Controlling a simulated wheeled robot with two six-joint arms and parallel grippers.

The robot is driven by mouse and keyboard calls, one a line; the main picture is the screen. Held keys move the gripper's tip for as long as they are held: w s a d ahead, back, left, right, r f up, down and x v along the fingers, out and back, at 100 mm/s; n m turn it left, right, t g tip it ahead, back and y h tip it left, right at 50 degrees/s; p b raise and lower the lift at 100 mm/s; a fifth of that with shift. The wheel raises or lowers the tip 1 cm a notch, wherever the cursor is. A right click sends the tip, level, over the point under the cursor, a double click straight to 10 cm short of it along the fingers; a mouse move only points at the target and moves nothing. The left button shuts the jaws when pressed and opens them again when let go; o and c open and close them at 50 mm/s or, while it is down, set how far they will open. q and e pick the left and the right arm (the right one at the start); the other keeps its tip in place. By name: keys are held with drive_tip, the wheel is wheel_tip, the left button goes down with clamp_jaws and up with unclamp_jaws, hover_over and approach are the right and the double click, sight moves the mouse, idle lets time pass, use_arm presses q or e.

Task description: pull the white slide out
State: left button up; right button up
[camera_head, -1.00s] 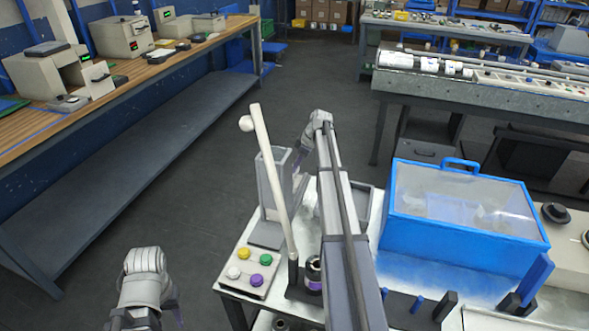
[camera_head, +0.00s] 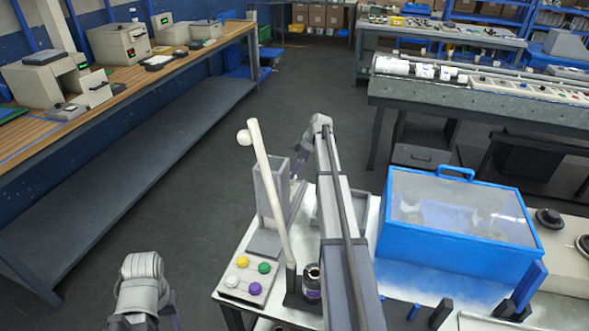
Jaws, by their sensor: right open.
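I cannot pick out the white slide for certain. A narrow pale part (camera_head: 298,196) shows beside the grey upright hopper (camera_head: 268,200) on the steel table, partly hidden by my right arm. My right gripper (camera_head: 299,167) is open and empty at the hopper's far right edge, with dark slim fingers pointing down. Whether it touches anything is unclear. My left gripper (camera_head: 172,312) is at the lower left, off the table; its fingers are mostly hidden behind its wrist.
A button panel (camera_head: 248,277) sits at the table's front left. A blue box with a clear lid (camera_head: 450,248) stands right of my arm. The floor to the left is clear.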

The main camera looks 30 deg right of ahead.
drive_tip(key=p+v, duration=0.4)
drive_tip(key=v, duration=0.1)
drive_tip(key=shift+s+d+r, duration=0.1)
drive_tip(key=shift+r, duration=0.25)
